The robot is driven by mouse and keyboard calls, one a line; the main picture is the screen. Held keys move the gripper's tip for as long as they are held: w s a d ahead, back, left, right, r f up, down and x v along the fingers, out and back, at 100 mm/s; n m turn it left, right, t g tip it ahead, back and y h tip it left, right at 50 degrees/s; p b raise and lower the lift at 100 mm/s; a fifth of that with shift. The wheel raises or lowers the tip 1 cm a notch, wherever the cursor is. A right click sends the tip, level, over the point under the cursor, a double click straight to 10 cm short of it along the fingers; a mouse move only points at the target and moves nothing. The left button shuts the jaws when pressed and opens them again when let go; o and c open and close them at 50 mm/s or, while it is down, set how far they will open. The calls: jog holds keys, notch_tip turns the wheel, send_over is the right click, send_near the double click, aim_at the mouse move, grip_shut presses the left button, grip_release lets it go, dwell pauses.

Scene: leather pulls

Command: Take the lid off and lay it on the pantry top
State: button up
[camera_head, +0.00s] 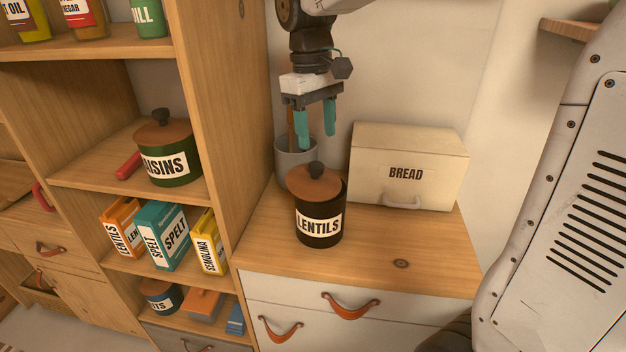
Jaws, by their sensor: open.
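A dark canister labelled LENTILS (320,228) stands upright on the wooden pantry top (400,262). Its round brown lid (304,184) with a dark knob (317,170) sits on it. My gripper (316,143) has teal fingers pointing down. It is open and empty, above and behind the knob in the picture, in front of the wall. The fingers appear apart from the lid.
A cream BREAD box (440,172) stands right of the canister. A grey pot (290,163) stands behind it, partly hidden. A shelf unit (221,130) rises at left, holding a RAISINS canister (170,170). The top is clear at front right.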

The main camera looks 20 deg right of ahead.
aim_at(315, 164)
jog(key=shift+w+f, duration=0.25)
jog(key=f, duration=0.7)
jog(key=shift+s+a+f, duration=0.2)
jog(key=shift+s, duration=0.1)
jog(key=c, duration=1)
